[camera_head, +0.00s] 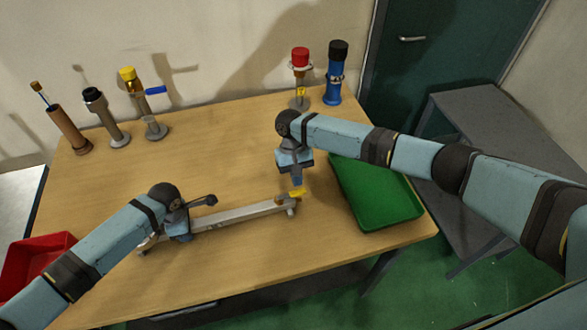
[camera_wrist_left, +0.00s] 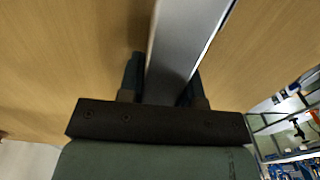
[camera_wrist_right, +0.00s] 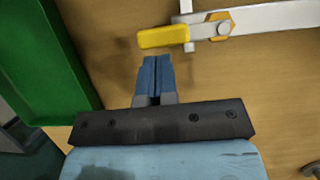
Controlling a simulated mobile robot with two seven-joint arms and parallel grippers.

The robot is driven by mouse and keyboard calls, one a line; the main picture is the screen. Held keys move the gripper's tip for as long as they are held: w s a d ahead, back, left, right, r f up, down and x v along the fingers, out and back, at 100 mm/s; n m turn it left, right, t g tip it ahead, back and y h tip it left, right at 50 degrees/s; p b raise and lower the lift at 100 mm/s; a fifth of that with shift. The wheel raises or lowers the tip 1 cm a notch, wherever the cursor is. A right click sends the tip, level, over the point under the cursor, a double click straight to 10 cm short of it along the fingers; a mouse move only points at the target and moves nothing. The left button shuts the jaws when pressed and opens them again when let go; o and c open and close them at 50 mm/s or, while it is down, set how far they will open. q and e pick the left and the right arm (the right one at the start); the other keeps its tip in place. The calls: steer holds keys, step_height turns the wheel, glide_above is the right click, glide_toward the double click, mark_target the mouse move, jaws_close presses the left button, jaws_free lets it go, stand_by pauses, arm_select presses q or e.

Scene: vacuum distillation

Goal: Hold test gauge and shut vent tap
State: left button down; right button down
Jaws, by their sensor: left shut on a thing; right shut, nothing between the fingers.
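The test gauge shows as a long grey metal bar (camera_head: 240,214) lying on the table. My left gripper (camera_head: 180,232) is shut on the bar near its left end; in the left wrist view the bar (camera_wrist_left: 185,40) runs between its fingers. The vent tap's yellow handle (camera_head: 298,193) is at the bar's right end. In the right wrist view the handle (camera_wrist_right: 163,37) points left, roughly in line with the bar, beside an orange hex nut. My right gripper (camera_wrist_right: 156,65) is shut and empty, its tips close beside the handle; contact cannot be told.
A green tray (camera_head: 375,195) lies right of the tap. A red bin (camera_head: 35,262) is at the left. Red-topped (camera_head: 300,60) and blue (camera_head: 334,80) fittings stand at the back right, several others at the back left. The table's middle (camera_head: 215,150) is clear.

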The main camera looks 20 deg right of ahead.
steer(key=shift+s+d+m+y, duration=0.2)
steer(key=shift+s+m+y, duration=0.35)
steer(key=shift+m, duration=0.55)
stand_by(0.3)
steer(key=shift+s+d+m+y, duration=0.1)
steer(key=shift+s+m+y, duration=0.25)
steer(key=shift+s+m, duration=0.7)
steer(key=s+m, duration=0.1)
steer(key=m, duration=0.1)
steer(key=s+m+t+y, duration=0.1)
steer(key=m, duration=0.1)
steer(key=s+m, duration=0.1)
steer(key=m, duration=0.1)
steer(key=s+a+m+t+y, duration=0.1)
steer(key=shift+a+m, duration=0.1)
steer(key=shift+m, duration=0.25)
steer(key=m, duration=0.1)
steer(key=s+a+m+t, duration=0.1)
steer(key=m, duration=0.2)
steer(key=shift+s+a+m+t+y, duration=0.25)
steer(key=shift+a+m+t+y, duration=0.05)
steer(key=shift+a+t, duration=0.1)
steer(key=shift+w+a, duration=0.35)
steer(key=shift+w, duration=0.4)
